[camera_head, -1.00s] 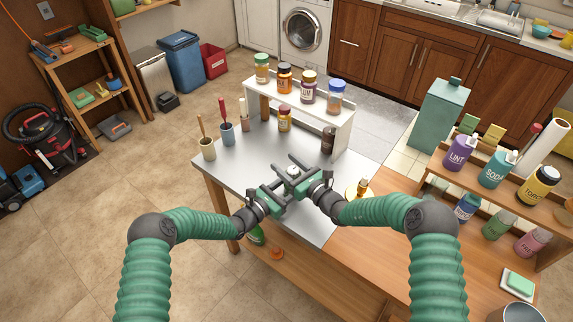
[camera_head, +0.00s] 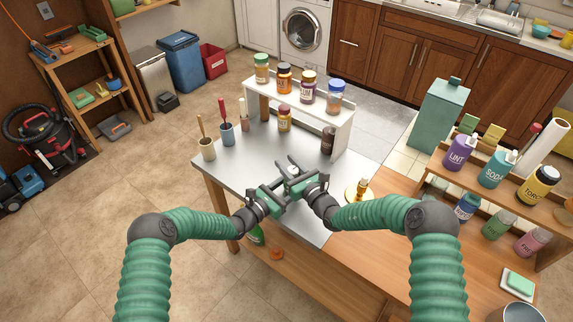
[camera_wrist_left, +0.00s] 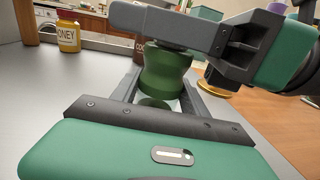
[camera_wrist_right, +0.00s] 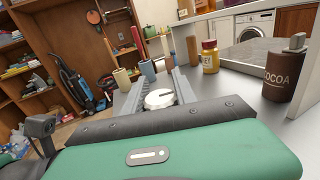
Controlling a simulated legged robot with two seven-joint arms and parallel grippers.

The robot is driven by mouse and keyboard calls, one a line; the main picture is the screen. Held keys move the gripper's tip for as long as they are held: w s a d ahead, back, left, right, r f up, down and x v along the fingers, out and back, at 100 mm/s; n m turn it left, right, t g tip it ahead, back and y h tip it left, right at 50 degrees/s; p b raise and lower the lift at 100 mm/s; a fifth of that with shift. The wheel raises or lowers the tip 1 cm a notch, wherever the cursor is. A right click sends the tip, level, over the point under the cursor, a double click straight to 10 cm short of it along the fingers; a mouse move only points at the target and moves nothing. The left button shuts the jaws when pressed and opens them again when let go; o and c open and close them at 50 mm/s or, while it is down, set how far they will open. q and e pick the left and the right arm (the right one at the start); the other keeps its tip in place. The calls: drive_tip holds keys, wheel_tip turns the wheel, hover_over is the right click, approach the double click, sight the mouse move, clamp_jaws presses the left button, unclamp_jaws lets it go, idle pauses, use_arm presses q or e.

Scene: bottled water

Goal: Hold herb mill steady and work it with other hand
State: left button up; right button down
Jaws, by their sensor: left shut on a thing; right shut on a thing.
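The herb mill stands upright between my two grippers at the metal worktop. Its green waisted body (camera_wrist_left: 165,75) shows in the left wrist view, and its pale silvery top (camera_wrist_right: 159,98) shows in the right wrist view. In the head view the grippers hide most of the mill. I cannot tell whether its base touches the worktop.
A white shelf (camera_head: 340,135) with several jars stands behind the grippers. A honey jar (camera_head: 284,120) and a cocoa container (camera_head: 328,140) stand near it. Utensil cups (camera_head: 208,149) are at left.

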drive_tip(key=m+t+h, duration=0.1)
drive_tip(key=m+h, duration=0.1)
drive_tip(key=h, duration=0.1)
drive_tip(key=f+m+t+h, duration=0.1)
drive_tip(key=m+h, duration=0.1)
drive_tip(key=h, duration=0.1)
drive_tip(key=shift+s, duration=0.15)
drive_tip(key=shift+w+d+r+m+t+h, duration=0.1)
drive_tip(key=shift+d+r+m+t+h, duration=0.1)
drive_tip(key=shift+m+h, duration=0.15)
drive_tip(key=shift+w+d+r+m+t+h, duration=0.1)
drive_tip(key=shift+m+t+h, duration=0.15)
drive_tip(key=shift+h, duration=0.2)
drive_tip(key=shift+w+d+r+m+h, duration=0.1)
drive_tip(key=shift+d+m+h, duration=0.1)
drive_tip(key=shift+m+h, duration=0.3)
drive_tip(key=shift+w+d+r+h, duration=0.1)
drive_tip(key=shift+d+h, duration=0.05)
drive_tip(key=shift+h, duration=0.15)
drive_tip(key=c, duration=1)
unclamp_jaws()
drive_tip(key=shift+o, duration=0.2)
drive_tip(key=s, duration=1.2)
drive_tip(key=shift+d, duration=0.4)
